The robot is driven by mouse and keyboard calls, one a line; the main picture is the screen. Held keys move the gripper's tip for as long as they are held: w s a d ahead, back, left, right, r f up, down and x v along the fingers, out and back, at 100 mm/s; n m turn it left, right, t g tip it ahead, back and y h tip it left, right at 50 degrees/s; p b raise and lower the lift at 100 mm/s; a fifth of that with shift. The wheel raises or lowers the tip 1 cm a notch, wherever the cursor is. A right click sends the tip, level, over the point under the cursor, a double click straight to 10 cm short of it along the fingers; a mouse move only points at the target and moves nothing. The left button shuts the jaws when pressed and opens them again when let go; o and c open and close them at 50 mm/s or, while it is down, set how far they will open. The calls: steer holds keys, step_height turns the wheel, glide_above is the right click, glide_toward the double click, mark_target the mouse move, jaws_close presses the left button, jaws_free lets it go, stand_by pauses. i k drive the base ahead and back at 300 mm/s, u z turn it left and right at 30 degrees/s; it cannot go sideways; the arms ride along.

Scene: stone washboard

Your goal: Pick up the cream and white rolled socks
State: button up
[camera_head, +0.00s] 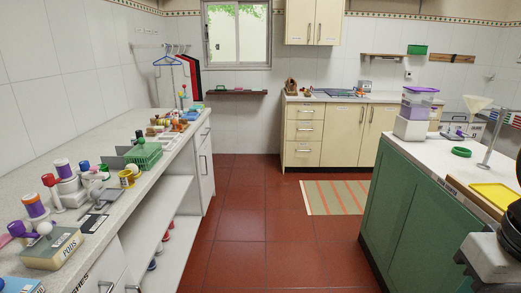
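I cannot pick out the cream and white rolled socks for sure. A small pale rounded thing (133,169) sits by the yellow ring-shaped item on the left counter (75,262), too small to name. Another pale round shape (45,228) shows on top of the box marked PODS, and I cannot tell what it is. Part of my own arm, black and white, shows at the lower right edge. My gripper's fingers are not in view.
The left counter is crowded with bottles, rolls and a green basket (145,156). A green island (400,215) with a white top stands at right, bearing a yellow tray (494,196). Red tiled floor (240,235) lies clear between them, with a striped mat (338,197) farther back.

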mark_target(171, 118)
steer(key=z, duration=0.1)
steer(key=i, duration=1.95)
steer(key=u, duration=0.5)
steer(key=i, duration=1.85)
steer(key=u, duration=1.2)
steer(key=i, duration=0.95)
steer(key=u, duration=0.35)
